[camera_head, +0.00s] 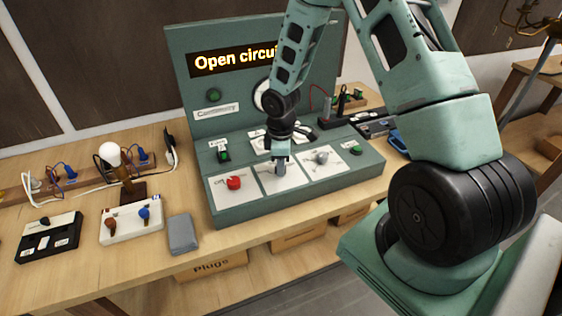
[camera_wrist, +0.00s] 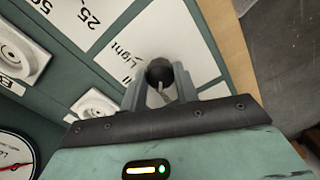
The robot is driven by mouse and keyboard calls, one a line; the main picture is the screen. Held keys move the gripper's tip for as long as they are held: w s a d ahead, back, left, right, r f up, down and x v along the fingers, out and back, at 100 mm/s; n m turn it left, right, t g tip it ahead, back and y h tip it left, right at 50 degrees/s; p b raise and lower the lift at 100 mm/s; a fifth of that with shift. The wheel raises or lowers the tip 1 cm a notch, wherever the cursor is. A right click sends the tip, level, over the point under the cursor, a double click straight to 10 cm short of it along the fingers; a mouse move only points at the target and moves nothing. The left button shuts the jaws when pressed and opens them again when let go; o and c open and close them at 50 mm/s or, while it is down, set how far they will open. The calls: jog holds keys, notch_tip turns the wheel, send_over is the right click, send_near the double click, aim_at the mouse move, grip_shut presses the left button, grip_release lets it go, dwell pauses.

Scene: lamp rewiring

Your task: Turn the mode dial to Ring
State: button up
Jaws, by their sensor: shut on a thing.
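The green test bench (camera_head: 300,200) stands on the wooden table with white dial plates on its sloped front. My gripper (camera_head: 280,168) is down at the middle plate, between a red knob (camera_head: 233,183) and a grey knob (camera_head: 321,157). In the wrist view my gripper (camera_wrist: 159,87) is shut on a dark round knob (camera_wrist: 159,70), which I take as the mode dial. The printed word "Light" shows beside it; other labels around it are cut off or covered. Where its pointer stands cannot be read, and no "Ring" label is legible.
The bench display (camera_head: 235,60) reads "Open circu…", partly hidden by my arm. A bulb on a stand (camera_head: 112,160), a white box (camera_head: 132,222), a black box (camera_head: 48,238) and a grey block (camera_head: 182,234) lie to the left. White sockets (camera_wrist: 95,103) sit near my gripper.

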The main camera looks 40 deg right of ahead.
jog(key=shift+w+r+n, duration=0.1)
jog(key=shift+n, duration=0.5)
jog(key=o, duration=1)
notch_tip(320, 180, up, 17)
jog(key=shift+r+b, duration=0.2)
jog(key=shift+b, duration=0.45)
